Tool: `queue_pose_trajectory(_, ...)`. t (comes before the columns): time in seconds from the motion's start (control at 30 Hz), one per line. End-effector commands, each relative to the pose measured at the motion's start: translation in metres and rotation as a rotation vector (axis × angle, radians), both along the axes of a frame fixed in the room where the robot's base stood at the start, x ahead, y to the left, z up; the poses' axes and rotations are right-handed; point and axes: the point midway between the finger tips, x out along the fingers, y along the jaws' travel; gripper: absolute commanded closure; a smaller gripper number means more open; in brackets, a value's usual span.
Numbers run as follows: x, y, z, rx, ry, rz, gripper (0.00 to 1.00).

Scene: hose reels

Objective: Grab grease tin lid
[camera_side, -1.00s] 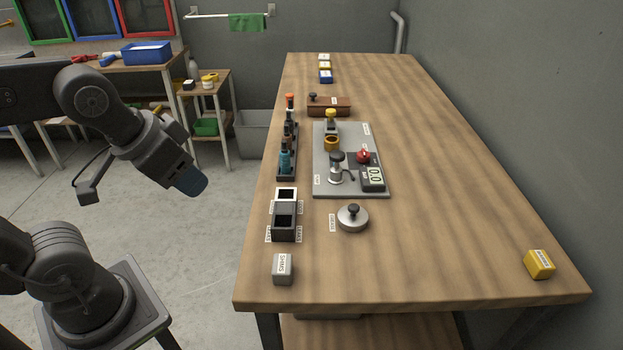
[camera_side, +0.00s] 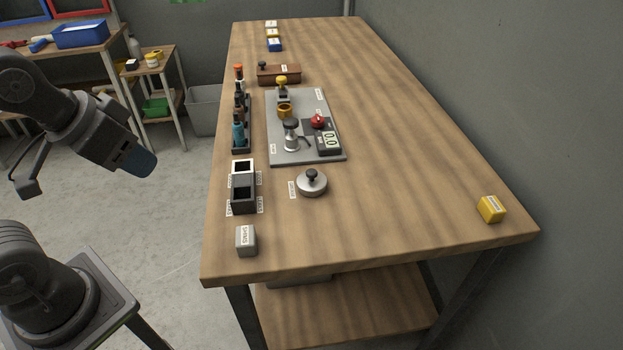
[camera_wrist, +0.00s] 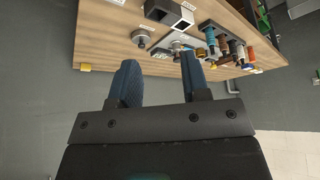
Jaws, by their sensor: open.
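The grease tin (camera_side: 311,184) is a round silver tin on the wooden bench, with a small label beside it. Its lid has a black knob (camera_side: 312,174) on top and sits on the tin. The tin also shows in the wrist view (camera_wrist: 141,38), beyond my fingertips. My gripper (camera_side: 143,164) hangs off the left side of the bench, well apart from the tin. In the wrist view my gripper (camera_wrist: 160,82) has its two blue fingers spread with nothing between them.
Left of the tin stand a black and white open box pair (camera_side: 243,190) and a grey block (camera_side: 246,241). Behind it is a grey plate (camera_side: 275,153) with fittings and a gauge. A yellow block (camera_side: 491,209) sits far right. The bench (camera_side: 400,190) between is clear.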

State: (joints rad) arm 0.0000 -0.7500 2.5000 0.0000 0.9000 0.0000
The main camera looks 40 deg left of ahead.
Motion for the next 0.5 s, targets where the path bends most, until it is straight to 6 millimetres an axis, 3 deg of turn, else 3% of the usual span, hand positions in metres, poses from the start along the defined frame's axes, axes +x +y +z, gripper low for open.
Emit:
queue_pose_trajectory(0.13,0.000,0.000,0.000,0.000,0.000,0.000,0.44)
queue_pose_trajectory(0.37,0.000,0.000,0.000,-0.001,0.001,0.002,0.43)
queue_pose_trajectory(0.5,0.012,-0.002,0.008,-0.033,0.023,0.055,0.43)
